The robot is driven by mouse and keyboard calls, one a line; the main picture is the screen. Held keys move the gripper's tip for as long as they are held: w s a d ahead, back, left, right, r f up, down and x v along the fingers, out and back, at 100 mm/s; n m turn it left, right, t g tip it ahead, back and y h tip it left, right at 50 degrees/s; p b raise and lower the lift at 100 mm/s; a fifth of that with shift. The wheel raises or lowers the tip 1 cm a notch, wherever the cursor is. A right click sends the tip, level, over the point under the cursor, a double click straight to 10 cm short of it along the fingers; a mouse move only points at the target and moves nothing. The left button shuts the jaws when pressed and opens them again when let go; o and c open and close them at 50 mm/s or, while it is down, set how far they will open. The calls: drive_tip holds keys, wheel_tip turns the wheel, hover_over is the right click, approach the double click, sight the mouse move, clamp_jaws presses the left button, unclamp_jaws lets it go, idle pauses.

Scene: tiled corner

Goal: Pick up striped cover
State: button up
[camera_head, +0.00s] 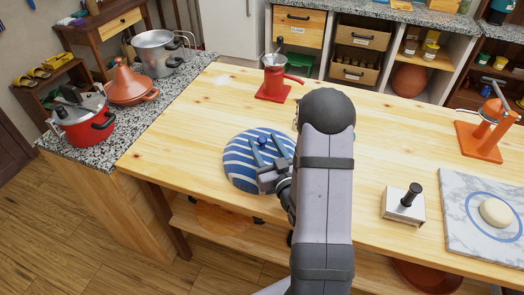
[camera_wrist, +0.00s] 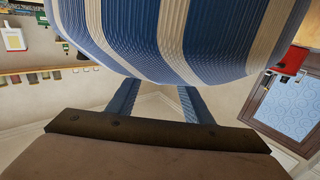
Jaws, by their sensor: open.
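The striped cover (camera_head: 238,168) is a round blue and cream dome with a small blue knob (camera_head: 262,139) on top. It stands on the wooden worktop (camera_head: 190,120), left of my arm. My gripper (camera_head: 266,148) is open, and its two fingers reach over the cover with the knob showing between them near the tips. In the wrist view the cover (camera_wrist: 175,40) fills the top, and the open fingers (camera_wrist: 156,88) run up to its edge. The fingertips and the knob are hidden there, so I cannot tell whether the fingers touch the cover.
A red juicer-like device (camera_head: 274,80) stands behind the cover. To the right are a small metal block with a black handle (camera_head: 404,203), a marble board (camera_head: 470,215) with dough, and an orange press (camera_head: 486,130). Pots stand on the granite counter (camera_head: 150,110). The worktop left of the cover is clear.

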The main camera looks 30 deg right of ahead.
drive_tip(key=shift+w+d, duration=0.1)
drive_tip(key=shift+w, duration=1.15)
clamp_jaws()
drive_tip(key=shift+r, duration=0.1)
drive_tip(key=shift+r, duration=0.1)
drive_tip(key=shift+r, duration=4.9)
